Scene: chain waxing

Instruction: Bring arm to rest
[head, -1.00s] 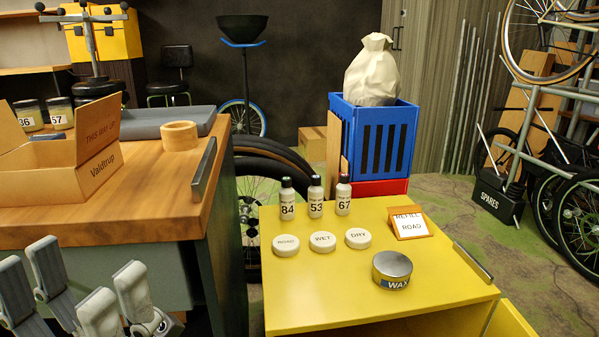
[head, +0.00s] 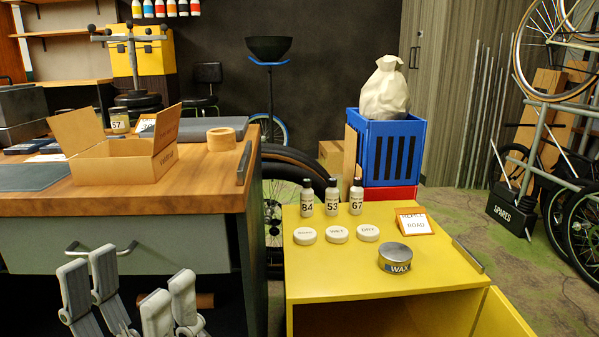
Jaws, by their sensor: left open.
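My left gripper (head: 132,302) is at the lower left of the head view, in front of the workbench's grey drawer. Its pale grey fingers point up and stand apart, with nothing between them. It is clear of the yellow cabinet (head: 340,277) to its right. On that cabinet stand three bottles, marked 84 (head: 306,199), 53 (head: 332,198) and 67 (head: 356,198). Three white discs lie before them: one at left (head: 304,235), WET (head: 338,234) and DRY (head: 368,232). A round WAX tin (head: 395,258) and a REFILL ROAD card (head: 415,222) are at the right. My right gripper is out of view.
The wooden workbench (head: 195,187) fills the left, bearing an open cardboard box (head: 120,158), a wooden ring (head: 220,139) and jars. Its drawer handle (head: 100,250) sticks out near my gripper. A blue crate (head: 386,150) with a sack (head: 385,88) stands behind.

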